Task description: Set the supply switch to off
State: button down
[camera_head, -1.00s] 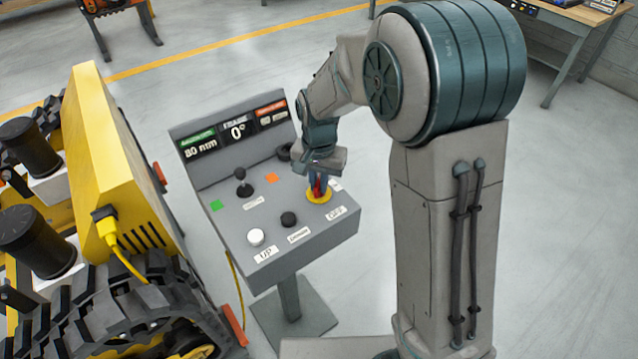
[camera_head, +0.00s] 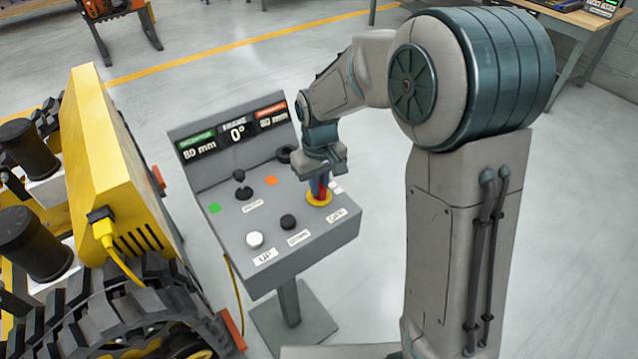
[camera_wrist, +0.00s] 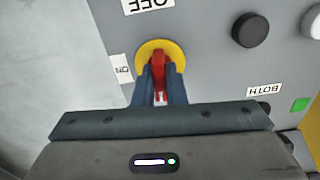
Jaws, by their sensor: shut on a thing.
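The supply switch is a red handle on a round yellow plate (camera_head: 321,200) at the right of the grey control panel. In the wrist view the red handle (camera_wrist: 160,62) stands in the middle of the yellow plate (camera_wrist: 146,49). The OFF label (camera_wrist: 150,4) is at the top of that view and the ON label (camera_wrist: 121,69) is to the left. My gripper (camera_wrist: 158,84) is shut on the red handle, one blue finger on each side. In the head view my gripper (camera_head: 320,188) comes down from above and hides part of the handle. I cannot tell exactly which label the handle points to.
The panel (camera_head: 222,228) also bears a black joystick (camera_head: 243,190), a white button (camera_head: 255,240), a black button (camera_head: 288,222) and a display (camera_head: 237,133). A yellow tracked carrier (camera_head: 125,180) with a plugged yellow cable stands close on the left. The floor right of the panel is clear.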

aim_at(320, 184)
jog(key=shift+n, duration=0.5)
jog(key=c, duration=1.5)
grip_release()
notch_tip(320, 184, up, 14)
jog(key=shift+f, duration=0.1)
jog(key=shift+s+d, duration=0.1)
jog(key=s+d+f+m+t, duration=0.1)
jog(key=s+d+m, duration=0.1)
jog(key=s+d, duration=0.2)
jog(key=s+d+f+m+t, duration=0.1)
jog(key=s+d+m, duration=0.1)
jog(key=s+d, duration=0.3)
jog(key=s+d+f+m+t, duration=0.1)
jog(key=s+d+m, duration=0.2)
jog(key=s, duration=0.6)
jog(key=shift+s+d+f, duration=0.2)
jog(key=shift+d, duration=0.2)
jog(key=shift+s+d+f, duration=0.15)
jog(key=shift+d+f, duration=0.05)
jog(key=shift+d, duration=0.2)
